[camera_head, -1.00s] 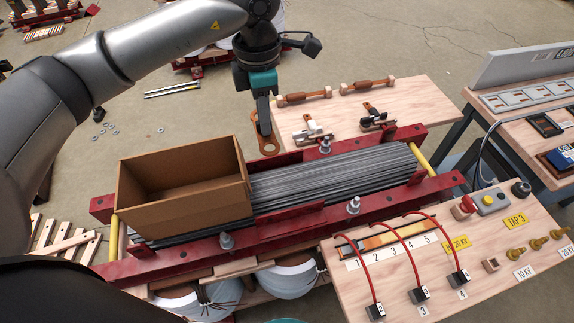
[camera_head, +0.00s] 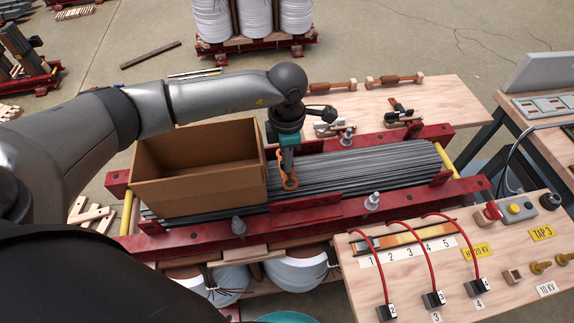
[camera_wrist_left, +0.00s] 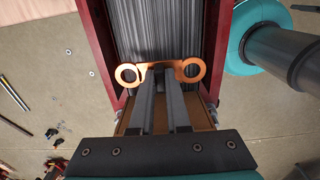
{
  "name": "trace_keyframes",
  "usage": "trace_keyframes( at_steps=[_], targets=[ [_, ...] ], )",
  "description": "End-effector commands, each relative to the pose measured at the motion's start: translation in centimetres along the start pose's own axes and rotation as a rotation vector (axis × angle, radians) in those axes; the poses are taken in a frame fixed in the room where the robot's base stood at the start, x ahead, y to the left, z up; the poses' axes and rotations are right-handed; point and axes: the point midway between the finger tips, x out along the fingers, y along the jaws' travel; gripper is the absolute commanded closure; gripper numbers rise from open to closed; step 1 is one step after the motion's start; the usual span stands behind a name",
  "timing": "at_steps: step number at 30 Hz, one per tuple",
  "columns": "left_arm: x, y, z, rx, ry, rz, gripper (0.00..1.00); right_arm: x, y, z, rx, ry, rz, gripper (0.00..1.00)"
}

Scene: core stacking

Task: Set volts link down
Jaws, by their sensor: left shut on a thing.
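The link is a flat copper-orange piece with a ring at each end. My left gripper (camera_head: 288,168) is shut on the link (camera_head: 290,184) and holds it over the grey stacked core sheets, just right of the cardboard box. In the left wrist view the link (camera_wrist_left: 128,73) lies across the tips of my left gripper (camera_wrist_left: 160,74), with a ring out on either side. I cannot tell whether the link touches the sheets. My right gripper is not in view.
The open cardboard box (camera_head: 200,185) stands left of my gripper on the core sheets (camera_head: 360,168). Red clamp beams (camera_head: 410,197) with upright bolts flank the sheets. Red cables arch over the front panel (camera_head: 350,285). A wooden bench (camera_head: 445,105) behind holds tools and has bare room.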

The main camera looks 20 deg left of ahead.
Motion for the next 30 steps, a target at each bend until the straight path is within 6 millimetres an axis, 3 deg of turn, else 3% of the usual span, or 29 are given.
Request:
trace_keyframes(
  at_steps=[5,16,17,24,30],
  targets=[
    [2.6,0.0,0.0,-0.001,0.0,-0.001,1.0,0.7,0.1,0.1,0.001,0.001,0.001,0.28],
    [2.9,0.0,0.0,0.0,-0.001,0.001,1.0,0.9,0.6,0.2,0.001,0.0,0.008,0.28],
    [3.0,0.0,0.0,0.0,0.0,0.0,0.85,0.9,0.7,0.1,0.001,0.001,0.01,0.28],
    [2.9,0.0,0.0,-0.001,0.0,0.0,0.58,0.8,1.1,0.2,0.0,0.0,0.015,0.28],
    [2.8,0.0,0.0,-0.001,0.0,0.0,0.56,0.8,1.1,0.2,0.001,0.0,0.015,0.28]
  ],
)
